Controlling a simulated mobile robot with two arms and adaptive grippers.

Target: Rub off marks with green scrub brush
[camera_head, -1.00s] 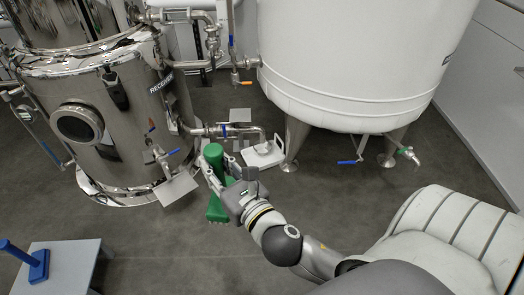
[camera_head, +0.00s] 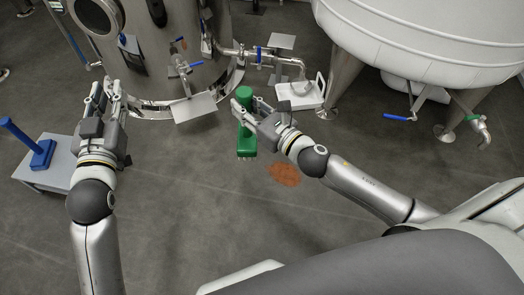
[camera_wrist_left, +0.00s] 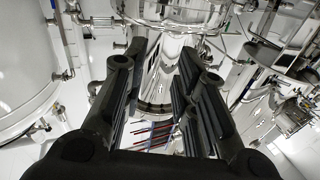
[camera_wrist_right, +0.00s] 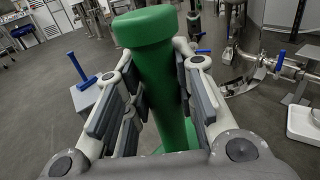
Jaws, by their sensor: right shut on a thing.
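The green scrub brush (camera_head: 245,122) is upright in my right gripper (camera_head: 256,115), its bristles facing down above the floor. In the right wrist view, the fingers close around its thick green handle (camera_wrist_right: 160,75). A reddish-brown mark (camera_head: 284,174) lies on the grey floor, right of and nearer than the brush head. My left gripper (camera_head: 103,92) is raised at the left, in front of the steel tank. In the left wrist view its fingers (camera_wrist_left: 160,100) stand apart with nothing between them.
A grey stool (camera_head: 55,165) with a blue brush (camera_head: 42,152) stands at the left. A steel tank (camera_head: 185,60) and a white tank (camera_head: 420,40) stand behind. A white scale (camera_head: 299,93) sits on the floor between them. The floor in front is open.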

